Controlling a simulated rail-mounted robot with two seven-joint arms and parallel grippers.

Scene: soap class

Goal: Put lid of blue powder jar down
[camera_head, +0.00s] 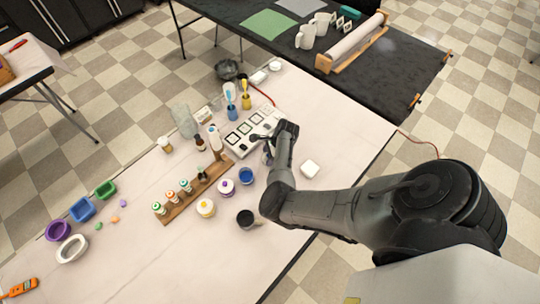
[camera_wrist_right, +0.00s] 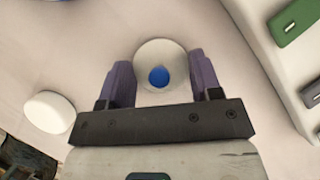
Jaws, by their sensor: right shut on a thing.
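The open blue powder jar (camera_head: 246,176) stands on the table with blue showing at its top. A blue edge at the top left of the right wrist view (camera_wrist_right: 36,2) may be part of it. My right gripper (camera_wrist_right: 160,82) is shut on the round white lid (camera_wrist_right: 174,56) with a blue knob, one finger at each side. In the head view this gripper (camera_head: 267,154) is beyond and right of the jar, partly hidden by my arm. Whether the lid touches the table I cannot tell. My left gripper is not in view.
A white panel with dark squares (camera_head: 243,132) is close behind the gripper. A purple-topped jar (camera_head: 226,188), a yellow-topped jar (camera_head: 206,208), a dark cup (camera_head: 245,218) and a wooden bottle rack (camera_head: 190,198) stand nearby. The front right table is clear.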

